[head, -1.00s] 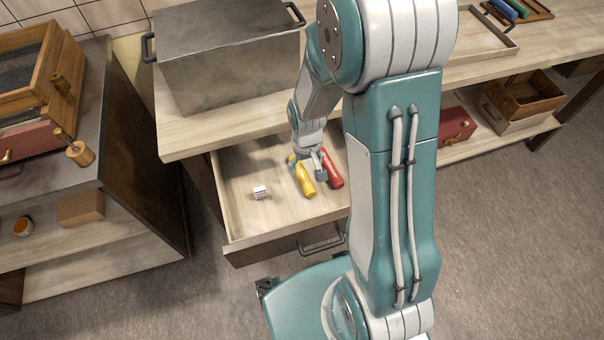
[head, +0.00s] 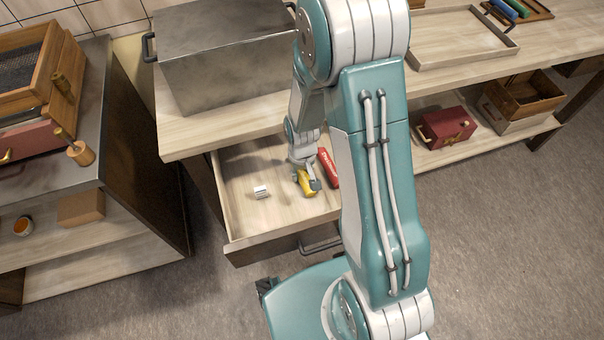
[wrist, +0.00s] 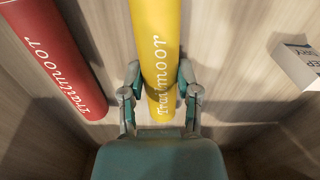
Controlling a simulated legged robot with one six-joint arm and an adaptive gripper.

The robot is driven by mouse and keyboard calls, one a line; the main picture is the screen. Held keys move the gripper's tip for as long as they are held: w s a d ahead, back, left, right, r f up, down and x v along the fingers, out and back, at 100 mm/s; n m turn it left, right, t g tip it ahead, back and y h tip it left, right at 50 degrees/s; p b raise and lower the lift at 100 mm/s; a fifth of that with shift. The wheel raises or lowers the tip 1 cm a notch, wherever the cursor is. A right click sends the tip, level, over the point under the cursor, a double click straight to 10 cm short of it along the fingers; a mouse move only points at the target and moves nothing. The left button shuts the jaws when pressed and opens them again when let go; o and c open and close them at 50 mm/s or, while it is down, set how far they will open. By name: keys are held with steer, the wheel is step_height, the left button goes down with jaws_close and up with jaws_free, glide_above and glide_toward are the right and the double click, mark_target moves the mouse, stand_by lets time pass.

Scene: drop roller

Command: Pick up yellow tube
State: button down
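The yellow tube (head: 306,186) lies in the open drawer, and it also shows in the wrist view (wrist: 158,40), running away from the palm with its lettering visible. My gripper (head: 306,183) is down at the tube in the drawer. In the wrist view, its two fingers (wrist: 160,80) lie along opposite sides of the tube's near end and appear to touch it. The gripper looks shut on the tube. The tube appears to rest on the drawer floor; its underside is hidden.
A red tube (head: 329,168) lies right of the yellow one, on the left in the wrist view (wrist: 55,55). A small white box (head: 261,192) sits to the left. The drawer walls (head: 265,238) surround them. A metal box (head: 225,60) stands on the counter above.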

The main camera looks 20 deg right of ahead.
mark_target(302, 172)
steer(key=shift+r, duration=0.1)
stand_by(0.3)
steer(key=shift+r, duration=0.3)
step_height(302, 172, up, 2)
steer(key=shift+r, duration=0.15)
steer(key=s+a+r, duration=0.9)
steer(key=a+r, duration=0.1)
steer(key=shift+s+a, duration=0.2)
steer(key=shift+a, duration=0.1)
